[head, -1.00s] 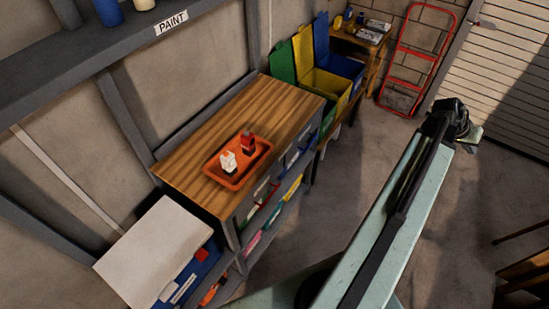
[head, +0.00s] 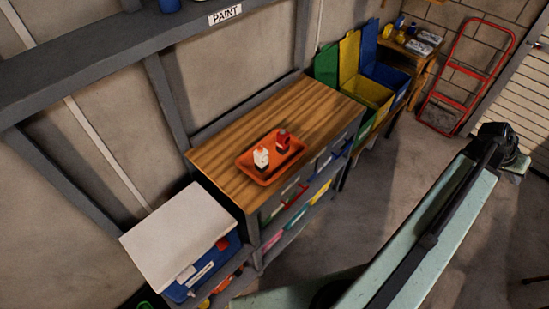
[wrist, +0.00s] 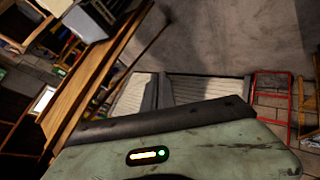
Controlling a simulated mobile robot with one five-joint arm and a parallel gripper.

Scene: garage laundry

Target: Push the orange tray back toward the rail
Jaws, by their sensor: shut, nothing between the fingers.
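The orange tray (head: 261,177) lies on the wooden top of a grey workbench (head: 225,150), close to its front edge, in the head view. A white bottle (head: 261,158) and a red bottle (head: 282,142) stand in it. Bare wood lies between the tray and the grey rail (head: 250,106) along the wall. My gripper (wrist: 157,82) shows in the wrist view as two dark fingers close together, with nothing held. It points away from the tray, and the tray is not in the wrist view. In the head view the fingers cannot be made out.
Green, yellow and blue bins (head: 367,95) stand beyond the bench. A blue box with a white lid (head: 178,236) is at its near end. A red hand truck (head: 467,75) leans on the far wall. The concrete floor (head: 385,190) right of the bench is open.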

